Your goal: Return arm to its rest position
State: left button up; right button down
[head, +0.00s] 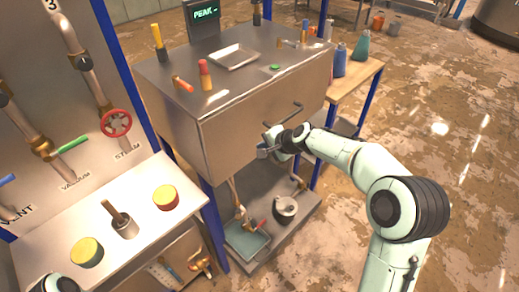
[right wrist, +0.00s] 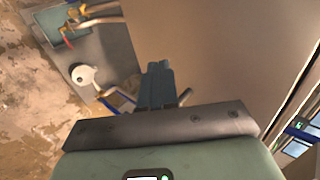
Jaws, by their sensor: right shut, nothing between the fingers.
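My right arm (head: 375,175) reaches in from the right in the head view. Its gripper (head: 266,150) is in front of the steel chamber (head: 225,135), just below the bar handle (head: 287,115) on its front face. I cannot tell whether it touches the chamber. In the right wrist view the fingers (right wrist: 158,84) are together and empty, with the chamber's face (right wrist: 230,45) beside them. The chamber's front looks closed.
A lower shelf holds a tray (head: 247,240) and a pot (head: 286,207). At left is a bench (head: 140,235) with red and yellow knobs beside a valve panel (head: 75,100). A wooden side table (head: 352,88) carries bottles. The floor (head: 470,190) at right is open.

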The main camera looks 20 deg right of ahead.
jog(key=v, duration=0.5)
jog(key=s+a+f+n+g, duration=0.15)
jog(key=s+f, duration=0.25)
jog(key=f, duration=0.6)
jog(key=s+a+f+n+g+h, duration=0.15)
jog(key=s+f, duration=0.25)
jog(key=f, duration=0.6)
jog(key=s+a+f+n+g, duration=0.15)
jog(key=s+f, duration=0.25)
jog(key=f, duration=0.6)
jog(key=s+a+f+n+g, duration=0.2)
jog(key=s+a+f, duration=0.2)
jog(key=s, duration=0.8)
jog(key=s+a+f+n+g+y, duration=0.1)
jog(key=s+a+f+n+g, duration=0.2)
jog(key=s+a+f, duration=0.2)
jog(key=s+f, duration=0.3)
jog(key=s, duration=0.4)
